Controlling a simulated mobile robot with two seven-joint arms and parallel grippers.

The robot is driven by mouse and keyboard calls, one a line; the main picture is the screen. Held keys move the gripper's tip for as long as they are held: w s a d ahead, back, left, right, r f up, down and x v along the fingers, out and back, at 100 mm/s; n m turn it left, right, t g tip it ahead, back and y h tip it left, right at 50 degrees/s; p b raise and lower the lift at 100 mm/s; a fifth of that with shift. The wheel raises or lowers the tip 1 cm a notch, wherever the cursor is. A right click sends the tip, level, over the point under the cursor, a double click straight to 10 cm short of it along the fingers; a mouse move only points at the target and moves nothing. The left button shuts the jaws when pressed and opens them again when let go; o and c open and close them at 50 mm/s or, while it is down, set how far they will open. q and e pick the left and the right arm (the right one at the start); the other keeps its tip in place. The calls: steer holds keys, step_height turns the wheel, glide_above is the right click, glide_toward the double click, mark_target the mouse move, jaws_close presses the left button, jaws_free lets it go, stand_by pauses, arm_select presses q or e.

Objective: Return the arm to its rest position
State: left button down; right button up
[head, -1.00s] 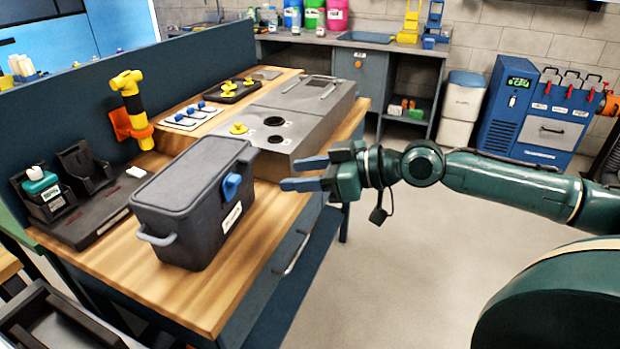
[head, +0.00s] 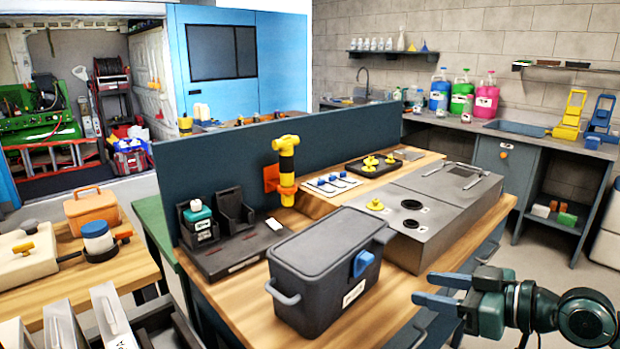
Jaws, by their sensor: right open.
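My right gripper (head: 438,293) is at the lower right in the head view, off the right side of the wooden workbench. Its two blue-grey fingers point left and are apart, with nothing between them. Part of my right arm (head: 588,318) shows behind it, at the right edge. The closed dark grey box (head: 330,268) with a blue latch stands on the bench, left of the gripper and apart from it. My left gripper is not in view.
Open floor (head: 545,262) lies right of the bench.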

arm_select(q)
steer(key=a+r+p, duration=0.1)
steer(key=p, duration=0.2)
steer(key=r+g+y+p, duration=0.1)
steer(key=p, duration=0.2)
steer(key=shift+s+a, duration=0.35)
arm_select(e)
steer(key=s+a+f+m+h, duration=0.3)
steer(key=s+f, duration=0.5)
steer(key=f, duration=0.3)
steer(key=s+a+f+m+h, duration=0.2)
steer(key=s+a+f, duration=0.4)
steer(key=f, duration=0.5)
steer(key=shift+s+f+m+h, duration=0.35)
steer(key=shift+s+h, duration=0.45)
steer(key=shift+s, duration=0.4)
